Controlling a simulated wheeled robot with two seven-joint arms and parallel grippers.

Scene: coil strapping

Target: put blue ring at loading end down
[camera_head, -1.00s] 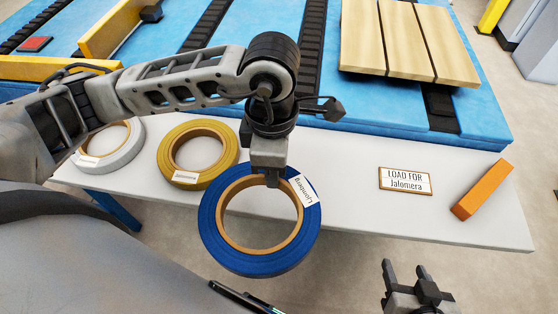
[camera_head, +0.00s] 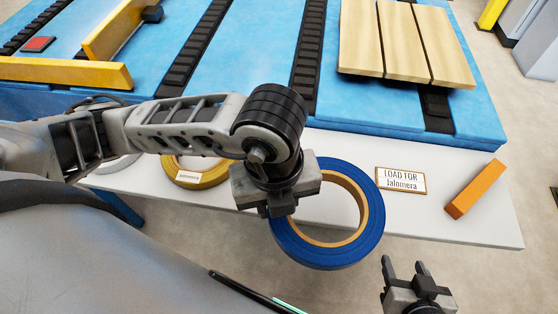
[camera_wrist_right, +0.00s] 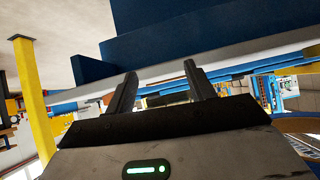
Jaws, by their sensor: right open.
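The blue ring (camera_head: 373,213), a wide coil with a tan inner band, shows in the head view. My left gripper (camera_head: 276,207) is over its left side and is shut on it; the fingertips are mostly hidden by the wrist. The ring covers part of the white table (camera_head: 450,222) and reaches past its front edge; its height above the table is hard to tell. The "LOAD FOR Jalomera" sign (camera_head: 401,181) is just right of the ring. My right gripper (camera_head: 405,268) is open and empty below the table's front edge; its spread fingers also show in the right wrist view (camera_wrist_right: 160,86).
A yellow ring (camera_head: 203,178) labelled Jalomera lies left on the table, and a white ring (camera_head: 117,164) is mostly hidden behind my left arm. An orange block (camera_head: 475,189) lies at the right end. The blue platform (camera_head: 350,108) with wooden boards (camera_head: 405,42) stands behind.

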